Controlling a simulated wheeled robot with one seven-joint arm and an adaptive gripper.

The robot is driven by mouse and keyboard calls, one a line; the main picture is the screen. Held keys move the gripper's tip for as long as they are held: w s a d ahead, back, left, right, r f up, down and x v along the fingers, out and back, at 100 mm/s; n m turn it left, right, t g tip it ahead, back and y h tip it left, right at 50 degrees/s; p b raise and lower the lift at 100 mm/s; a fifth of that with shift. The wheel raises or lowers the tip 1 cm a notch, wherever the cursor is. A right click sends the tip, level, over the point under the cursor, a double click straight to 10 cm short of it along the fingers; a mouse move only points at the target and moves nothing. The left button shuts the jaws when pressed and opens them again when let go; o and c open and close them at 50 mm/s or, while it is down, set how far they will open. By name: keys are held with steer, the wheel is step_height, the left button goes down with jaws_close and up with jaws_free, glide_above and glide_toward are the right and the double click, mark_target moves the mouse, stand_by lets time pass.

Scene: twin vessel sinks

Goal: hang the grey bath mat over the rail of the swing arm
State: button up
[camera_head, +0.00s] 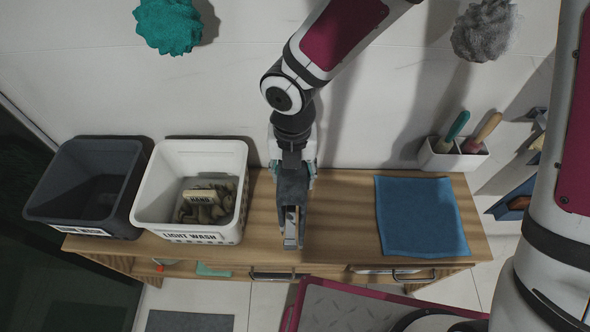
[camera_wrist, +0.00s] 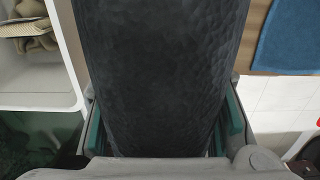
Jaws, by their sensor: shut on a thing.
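A flat grey mat (camera_head: 190,322) lies on the floor. Poufs hang on the wall.

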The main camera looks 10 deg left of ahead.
stand_by(0.3)
steer(key=o, duration=1.7)
steer(key=shift+c, duration=0.2)
steer(key=shift+f, duration=0.1)
step_height(320, 180, up, 12)
steer(key=shift+r, duration=0.1)
